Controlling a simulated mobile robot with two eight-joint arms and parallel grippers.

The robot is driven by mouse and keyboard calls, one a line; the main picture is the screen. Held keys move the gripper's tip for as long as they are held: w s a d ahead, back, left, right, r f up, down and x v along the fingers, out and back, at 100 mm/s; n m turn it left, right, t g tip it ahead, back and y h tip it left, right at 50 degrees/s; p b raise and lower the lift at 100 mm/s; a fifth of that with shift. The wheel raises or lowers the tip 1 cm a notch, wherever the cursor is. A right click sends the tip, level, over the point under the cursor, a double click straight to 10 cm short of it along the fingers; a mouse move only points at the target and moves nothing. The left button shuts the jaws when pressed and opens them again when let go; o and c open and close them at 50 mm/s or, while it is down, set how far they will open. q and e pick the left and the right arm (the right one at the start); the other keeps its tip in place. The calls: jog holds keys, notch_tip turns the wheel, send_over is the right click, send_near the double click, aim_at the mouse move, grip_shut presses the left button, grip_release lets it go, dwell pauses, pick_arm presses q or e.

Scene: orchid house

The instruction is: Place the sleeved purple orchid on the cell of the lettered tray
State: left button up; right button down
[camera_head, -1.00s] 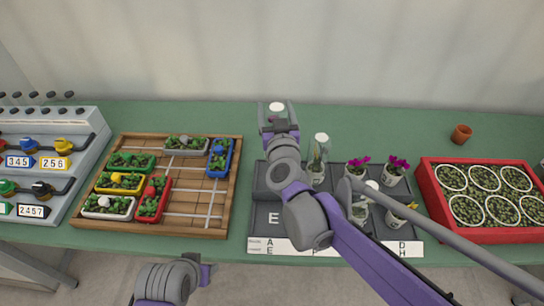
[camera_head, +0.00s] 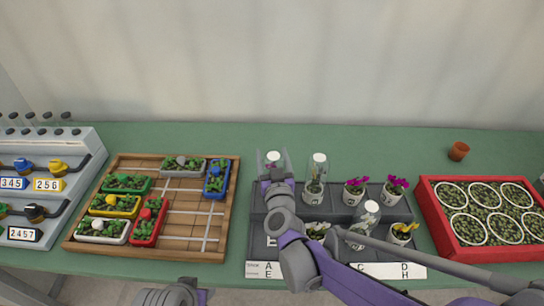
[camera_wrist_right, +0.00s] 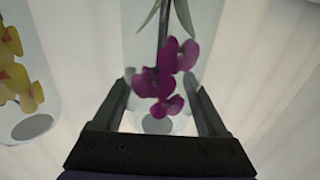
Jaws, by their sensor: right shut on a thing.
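My right gripper (camera_head: 273,172) is shut on the sleeved purple orchid, over the back left part of the lettered tray. In the right wrist view the purple orchid (camera_wrist_right: 163,84) stands in a clear sleeve between the two fingers (camera_wrist_right: 165,108). In the head view only the pale end of its sleeve (camera_head: 273,156) shows. The lettered tray (camera_head: 258,217) is dark grey with a white label strip in front. My gripper and arm hide several of its cells. I cannot tell whether the orchid touches the tray. My left gripper (camera_head: 196,292) shows only partly at the bottom edge.
Another clear-sleeved plant (camera_head: 317,178) stands just right of my gripper. Purple flowers (camera_head: 355,190) and a yellow one (camera_head: 403,230) stand in pots on the tray. A wooden tray (camera_head: 205,246) lies left, a red crate (camera_head: 447,231) right. A terracotta pot (camera_head: 458,151) stands behind.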

jog(key=shift+f, duration=0.2)
grip_release()
jog(key=shift+r, duration=0.1)
jog(key=shift+r, duration=0.1)
jog(key=shift+s+r, duration=0.1)
jog(key=shift+s, duration=0.1)
jog(key=s+d+b, duration=0.1)
jog(key=s+d, duration=0.1)
jog(key=s, duration=1)
jog(key=s+d+f+m+g+h, duration=0.1)
jog(key=s+d+f+g, duration=0.5)
jog(key=s, duration=0.4)
jog(key=s+d+f+g+h, duration=0.1)
jog(key=s+d+f+g, duration=0.5)
jog(key=d, duration=0.5)
jog(key=s+f, duration=0.2)
jog(key=s, duration=0.1)
jog(key=shift+s+d+f+m+g+h, duration=0.2)
jog(key=shift+s+d+m+g+h, duration=0.1)
jog(key=shift+s+m+g+h, duration=0.1)
